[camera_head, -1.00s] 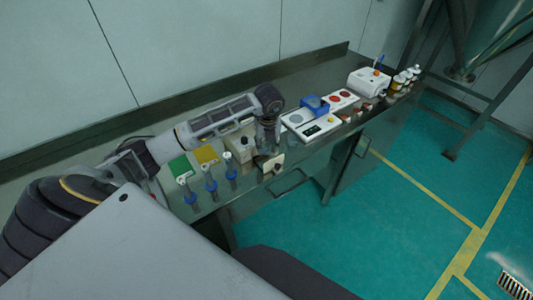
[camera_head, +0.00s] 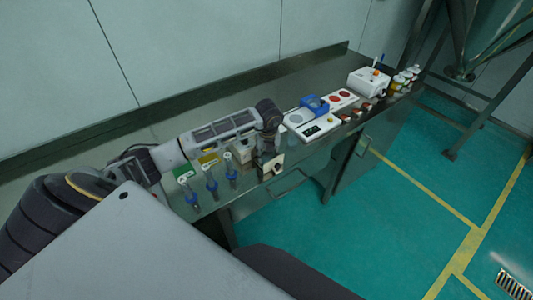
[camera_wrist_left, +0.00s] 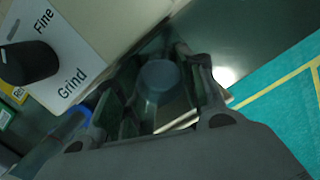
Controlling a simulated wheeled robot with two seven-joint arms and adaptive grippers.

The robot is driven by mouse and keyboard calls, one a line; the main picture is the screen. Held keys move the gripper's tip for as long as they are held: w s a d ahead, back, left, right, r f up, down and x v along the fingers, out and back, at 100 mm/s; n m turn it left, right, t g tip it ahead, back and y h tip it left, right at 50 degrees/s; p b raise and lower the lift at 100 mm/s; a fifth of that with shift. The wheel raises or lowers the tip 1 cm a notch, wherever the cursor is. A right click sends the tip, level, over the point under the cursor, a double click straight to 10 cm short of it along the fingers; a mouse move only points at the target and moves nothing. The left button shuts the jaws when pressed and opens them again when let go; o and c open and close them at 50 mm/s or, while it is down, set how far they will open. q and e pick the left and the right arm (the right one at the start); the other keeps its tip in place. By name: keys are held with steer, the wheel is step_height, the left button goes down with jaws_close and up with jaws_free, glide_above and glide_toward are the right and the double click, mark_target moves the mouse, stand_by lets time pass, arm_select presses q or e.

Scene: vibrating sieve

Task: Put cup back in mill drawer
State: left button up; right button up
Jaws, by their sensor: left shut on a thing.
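The mill is a cream box (camera_head: 242,150) near the table's front edge, partly hidden by my left arm. In the left wrist view the mill (camera_wrist_left: 108,22) fills the top left, with a dark dial marked "Fine" and "Grind". My left gripper (camera_head: 268,150) points down beside the mill's right side. In the left wrist view its fingers are closed around a round, dark, see-through cup (camera_wrist_left: 158,80). A small pale block with a dark knob (camera_head: 273,166), which looks like the drawer front, shows just below the gripper. Whether the cup touches it is unclear. My right gripper is out of view.
Several blue-collared tools (camera_head: 211,183) stand left of the mill, by green and yellow cards. A white device with a blue part (camera_head: 315,104) is to the right. A white box (camera_head: 368,82) and bottles stand at the far right end.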

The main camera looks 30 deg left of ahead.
arm_select(q)
steer(key=shift+f, duration=0.15)
steer(key=o, duration=1)
steer(key=shift+r, duration=0.3)
steer(key=r, duration=0.4)
steer(key=s+d+r+b, duration=0.1)
steer(key=r, duration=0.2)
steer(key=r+b, duration=0.1)
steer(key=r, duration=0.3)
steer(key=shift+s+d+r, duration=0.15)
steer(key=shift+r, duration=0.15)
